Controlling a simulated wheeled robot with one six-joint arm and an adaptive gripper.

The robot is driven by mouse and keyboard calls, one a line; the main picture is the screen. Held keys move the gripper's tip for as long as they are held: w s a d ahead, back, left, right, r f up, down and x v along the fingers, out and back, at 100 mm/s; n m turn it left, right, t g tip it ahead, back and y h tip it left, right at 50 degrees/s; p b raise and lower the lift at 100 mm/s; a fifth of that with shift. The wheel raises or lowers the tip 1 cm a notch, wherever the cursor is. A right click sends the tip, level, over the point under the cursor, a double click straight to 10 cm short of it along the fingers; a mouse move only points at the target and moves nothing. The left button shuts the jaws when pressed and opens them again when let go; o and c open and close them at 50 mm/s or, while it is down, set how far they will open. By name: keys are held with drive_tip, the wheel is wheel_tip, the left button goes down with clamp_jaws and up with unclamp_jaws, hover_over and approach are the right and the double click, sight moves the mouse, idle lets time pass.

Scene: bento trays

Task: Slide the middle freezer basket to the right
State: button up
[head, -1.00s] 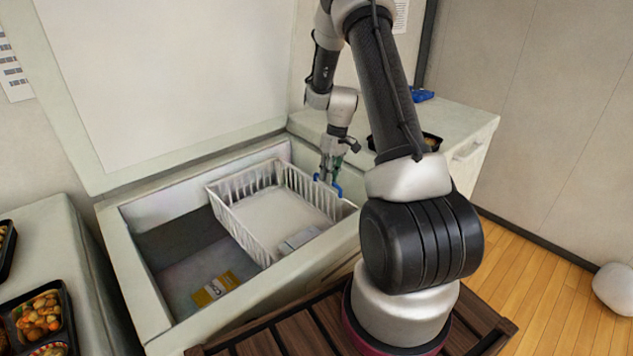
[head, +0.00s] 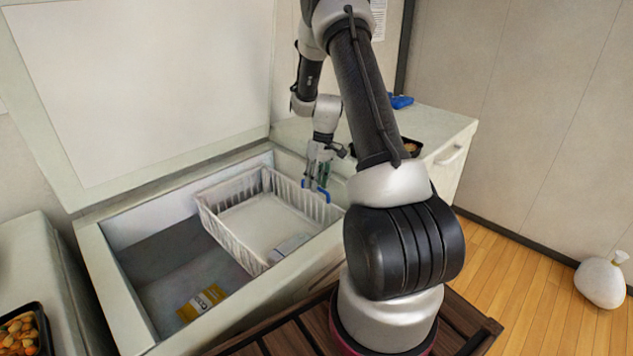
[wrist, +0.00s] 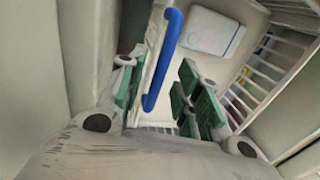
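The white wire basket (head: 232,236) sits in the right part of the open chest freezer (head: 112,300), with a blue handle (head: 323,194) on its right side. My gripper (head: 316,182) is at that right side, pointing down. In the wrist view, the green finger pads of my gripper (wrist: 158,98) stand apart, one on each side of the basket's blue handle (wrist: 163,58). Gaps show between the pads and the handle, so my gripper looks open. A pale flat pack (head: 290,246) lies inside the basket.
A yellow pack (head: 202,302) lies on the freezer floor left of the basket, where there is free room. The raised lid (head: 140,90) stands behind. A white counter (head: 440,130) is at the right, and another counter with a food tray (head: 22,332) at the left.

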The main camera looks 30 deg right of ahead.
drive_tip(key=shift+r, duration=0.1)
wheel_tip(320, 180, up, 12)
drive_tip(key=d, duration=0.2)
drive_tip(key=shift+w+d+f, duration=0.15)
drive_tip(key=shift+w+f, duration=0.05)
